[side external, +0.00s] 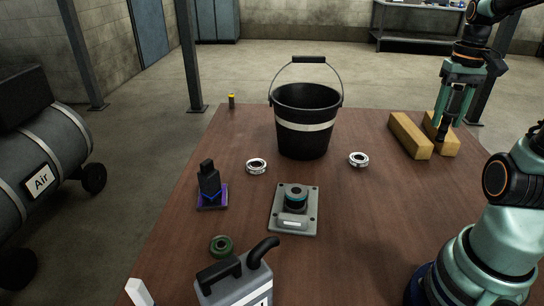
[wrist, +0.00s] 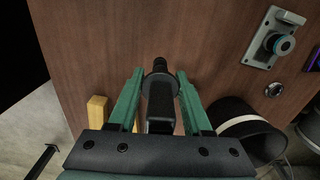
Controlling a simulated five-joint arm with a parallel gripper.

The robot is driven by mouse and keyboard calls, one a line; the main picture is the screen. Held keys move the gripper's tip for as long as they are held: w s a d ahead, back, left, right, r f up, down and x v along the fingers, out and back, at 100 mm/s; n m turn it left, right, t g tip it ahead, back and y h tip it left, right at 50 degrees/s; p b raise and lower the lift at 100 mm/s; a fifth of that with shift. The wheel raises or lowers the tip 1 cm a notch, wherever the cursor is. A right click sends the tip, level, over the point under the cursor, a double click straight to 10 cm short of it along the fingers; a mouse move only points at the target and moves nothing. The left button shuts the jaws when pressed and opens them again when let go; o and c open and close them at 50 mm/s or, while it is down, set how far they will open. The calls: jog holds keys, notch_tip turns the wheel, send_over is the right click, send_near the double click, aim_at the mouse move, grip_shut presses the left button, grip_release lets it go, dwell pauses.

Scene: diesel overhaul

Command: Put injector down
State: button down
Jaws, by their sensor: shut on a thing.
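My gripper (side external: 456,100) is at the right rear of the table, shut on the dark injector (side external: 443,131). The injector hangs below the fingers, its lower end in front of or over the right of two yellow wooden blocks (side external: 440,143); I cannot tell whether it touches. In the wrist view, the black injector (wrist: 160,95) sits between the two green fingers of my gripper (wrist: 160,76), its round end toward the table. The left wooden block (side external: 409,136) lies beside the other one. One yellow block also shows left of the fingers in the wrist view (wrist: 97,108).
A black bucket (side external: 305,135) stands at the table's back middle. Metal rings (side external: 358,159) (side external: 257,166) flank it. A grey plate with a round fitting (side external: 293,215), a black part on a purple base (side external: 210,190), a green ring (side external: 221,246) and a grey can (side external: 236,283) are nearer.

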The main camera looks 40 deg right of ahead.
jog(key=w+a+f+n, duration=0.2)
jog(key=w+a+n, duration=0.2)
jog(key=a, duration=0.8)
jog(key=w+a+f+n, duration=0.3)
jog(key=w+a, duration=0.6)
jog(key=a, duration=0.3)
jog(key=shift+w+n, duration=0.3)
jog(key=shift+n, duration=0.5)
jog(key=shift+d+r, duration=0.1)
jog(key=shift+d, duration=0.05)
notch_tip(320, 180, up, 5)
jog(key=m, duration=0.9)
send_over(361, 196)
notch_tip(361, 196, down, 19)
jog(key=shift+f, duration=0.2)
jog(key=shift+f, duration=0.15)
